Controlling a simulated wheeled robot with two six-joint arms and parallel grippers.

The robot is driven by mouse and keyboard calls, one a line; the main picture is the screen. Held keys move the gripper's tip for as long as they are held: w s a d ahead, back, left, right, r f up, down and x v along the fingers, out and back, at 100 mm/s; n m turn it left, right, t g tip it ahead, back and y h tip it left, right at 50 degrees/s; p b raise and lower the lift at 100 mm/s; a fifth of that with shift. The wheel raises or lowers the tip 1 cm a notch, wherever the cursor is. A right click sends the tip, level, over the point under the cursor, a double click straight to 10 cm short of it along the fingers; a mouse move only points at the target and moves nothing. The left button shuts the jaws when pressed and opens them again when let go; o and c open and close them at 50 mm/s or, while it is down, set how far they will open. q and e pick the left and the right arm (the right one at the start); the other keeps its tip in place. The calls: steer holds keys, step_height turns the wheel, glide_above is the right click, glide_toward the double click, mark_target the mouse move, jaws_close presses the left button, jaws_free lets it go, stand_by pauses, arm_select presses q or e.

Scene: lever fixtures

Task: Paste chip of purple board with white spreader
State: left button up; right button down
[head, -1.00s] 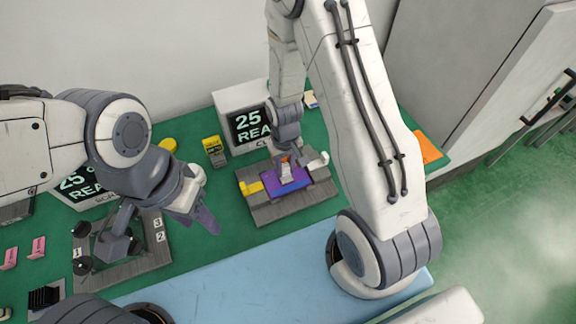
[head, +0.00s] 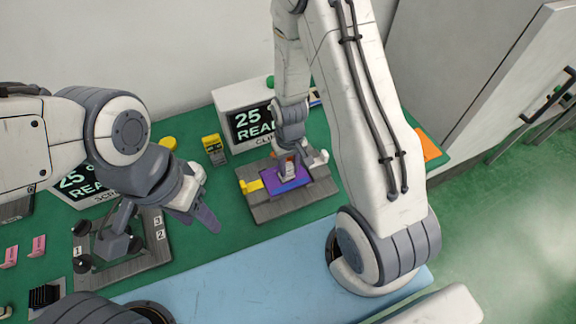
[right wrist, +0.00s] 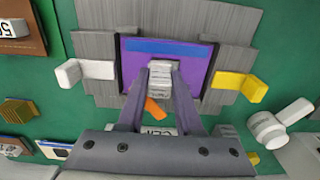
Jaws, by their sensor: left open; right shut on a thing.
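The purple board (head: 284,181) lies in a grey fixture (head: 262,207) on the green table, between a yellow lever (head: 251,187) and a white lever (head: 318,158). In the right wrist view the board (right wrist: 203,65) has a blue strip (right wrist: 170,46) along its far edge. My right gripper (right wrist: 161,72) is shut on the white spreader (right wrist: 160,82) and holds it over the board. Whether the spreader touches the board I cannot tell. The chip is not clearly visible. My left gripper (head: 207,220) is open and empty, left of the fixture.
A display box (head: 235,105) stands behind the fixture, with a yellow-and-grey device (head: 213,148) to its left. A numbered grey stand (head: 155,250) lies at the left, below another display (head: 80,183). The blue front strip (head: 250,270) is mostly clear.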

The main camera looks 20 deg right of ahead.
steer(key=shift+a, duration=0.85)
steer(key=shift+d, duration=0.15)
steer(key=shift+w+d, duration=0.15)
steer(key=shift+d, duration=0.1)
steer(key=shift+r+p, duration=0.15)
steer(key=shift+p, duration=0.15)
step_height(320, 180, up, 9)
steer(key=p, duration=0.7)
steer(key=shift+p, duration=0.3)
